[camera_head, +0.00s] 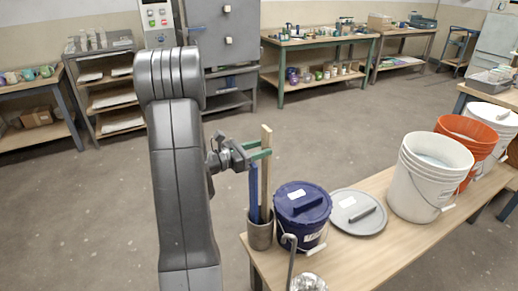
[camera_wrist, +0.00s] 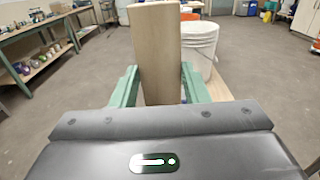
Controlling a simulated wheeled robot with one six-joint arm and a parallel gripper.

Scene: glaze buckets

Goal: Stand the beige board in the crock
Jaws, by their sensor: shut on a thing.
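The beige board (camera_head: 266,180) stands upright, its lower end at the mouth of the grey crock (camera_head: 260,236); how deep it sits inside is hidden. My gripper (camera_head: 262,152) is shut on the board's upper part, above the crock. The wrist view shows the beige board (camera_wrist: 158,50) between the green fingers of my gripper (camera_wrist: 158,92). A blue board (camera_head: 253,195) also stands in the crock, just left of the beige one. The crock is upright at the table's near left corner.
A blue lidded bucket (camera_head: 302,217) stands right beside the crock. A grey lid (camera_head: 358,213) lies farther right, then a white bucket (camera_head: 428,180) and an orange bucket (camera_head: 466,138).

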